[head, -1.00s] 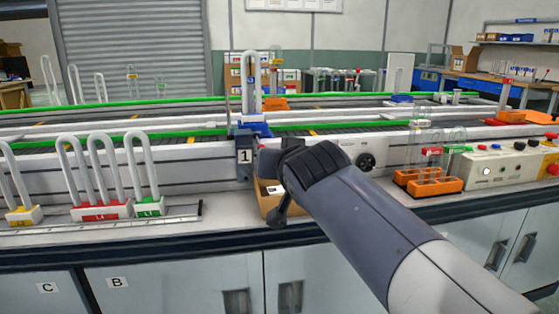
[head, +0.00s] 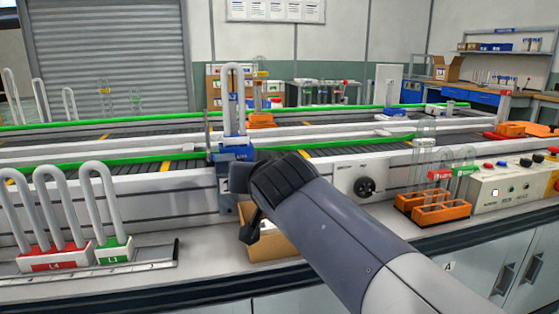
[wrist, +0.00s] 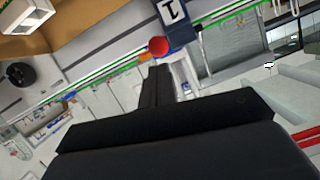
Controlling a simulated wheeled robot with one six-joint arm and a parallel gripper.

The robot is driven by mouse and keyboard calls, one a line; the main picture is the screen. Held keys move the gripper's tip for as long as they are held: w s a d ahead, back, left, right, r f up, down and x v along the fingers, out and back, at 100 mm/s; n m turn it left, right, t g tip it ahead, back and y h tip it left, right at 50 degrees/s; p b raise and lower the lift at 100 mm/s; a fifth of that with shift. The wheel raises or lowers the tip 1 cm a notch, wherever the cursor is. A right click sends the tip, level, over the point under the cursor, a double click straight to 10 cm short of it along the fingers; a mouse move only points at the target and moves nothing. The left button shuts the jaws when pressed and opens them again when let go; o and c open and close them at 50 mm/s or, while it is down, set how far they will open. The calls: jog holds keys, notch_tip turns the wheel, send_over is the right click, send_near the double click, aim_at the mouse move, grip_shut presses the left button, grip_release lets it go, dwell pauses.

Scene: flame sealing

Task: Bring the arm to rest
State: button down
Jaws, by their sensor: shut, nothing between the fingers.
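My arm reaches in from the lower right in the head view. My gripper (head: 250,228) is above the bench's front part, in front of the blue station (head: 235,151) with a U-shaped glass tube (head: 233,95). Its fingers are partly hidden behind the dark wrist. An open cardboard box (head: 275,249) is just behind and below it. In the wrist view, my gripper (wrist: 158,90) is shut with nothing between its fingers. A red button (wrist: 158,47) and a plate marked 1 (wrist: 173,12) appear beyond the fingertips; contact cannot be told.
Tubes in a red L4 block (head: 55,258) and a green L1 block (head: 115,251) stand at left. An orange rack (head: 442,212) and control box (head: 510,187) are at right. Conveyors with green rails (head: 140,163) run behind. The bench strip right of the box is clear.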

jog(key=shift+w+a+f, duration=0.15)
jog(key=shift+w+f, duration=0.05)
jog(key=shift+f, duration=0.3)
